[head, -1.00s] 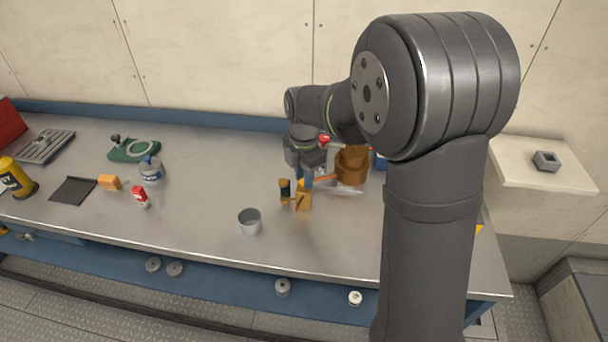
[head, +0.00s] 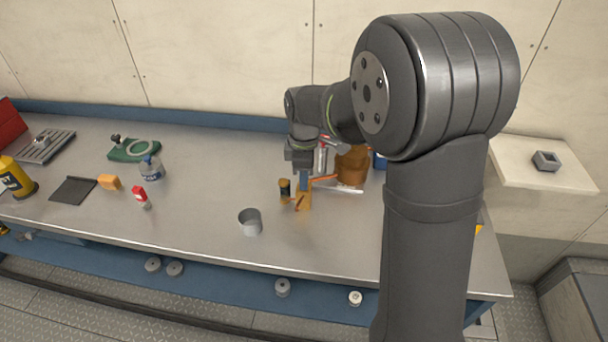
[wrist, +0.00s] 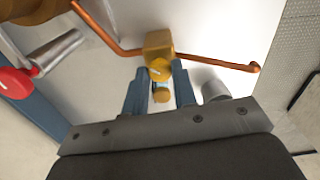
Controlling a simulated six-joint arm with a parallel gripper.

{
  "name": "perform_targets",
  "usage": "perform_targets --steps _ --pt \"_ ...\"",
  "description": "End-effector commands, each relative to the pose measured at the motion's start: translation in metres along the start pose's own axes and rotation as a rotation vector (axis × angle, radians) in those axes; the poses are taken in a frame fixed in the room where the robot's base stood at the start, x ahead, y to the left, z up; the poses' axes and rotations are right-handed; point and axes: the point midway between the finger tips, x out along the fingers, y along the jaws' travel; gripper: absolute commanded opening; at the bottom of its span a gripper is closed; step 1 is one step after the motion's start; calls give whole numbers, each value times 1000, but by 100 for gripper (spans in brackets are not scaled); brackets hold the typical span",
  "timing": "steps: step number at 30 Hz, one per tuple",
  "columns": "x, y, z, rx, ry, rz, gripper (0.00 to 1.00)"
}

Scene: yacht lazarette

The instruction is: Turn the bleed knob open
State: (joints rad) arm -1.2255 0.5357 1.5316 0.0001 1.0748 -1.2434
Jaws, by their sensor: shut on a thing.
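A brass block (head: 303,202) stands on the metal bench with a copper pipe (head: 323,178) running from it. In the wrist view the block (wrist: 158,42) has a round brass bleed knob (wrist: 160,69) on its near side. My gripper (head: 304,182) points down at the block, and in the wrist view its two blue-grey fingers (wrist: 160,72) are shut on the knob, one on each side. A small amber-and-dark part (wrist: 162,95) shows between the fingers. The fingers hide the knob's sides, so its turn angle cannot be read.
A dark cylinder with an amber band (head: 285,189) stands just left of the block. A grey cup (head: 250,221) stands in front. A large brown-orange body (head: 351,165) stands close behind to the right. The bench left of the cup is mostly clear up to a red-capped bottle (head: 140,196).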

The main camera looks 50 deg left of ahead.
Motion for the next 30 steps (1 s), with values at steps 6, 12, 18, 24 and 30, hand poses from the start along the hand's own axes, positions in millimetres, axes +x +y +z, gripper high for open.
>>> perform_targets --steps 6,12,18,24,30 --pt "-1 0 0 203 1 2 2" --pt "-1 0 0 370 1 2 2" --pt "-1 0 0 499 1 2 2" --pt "-1 0 0 578 1 2 2" --pt "-1 1 0 615 1 2 2"
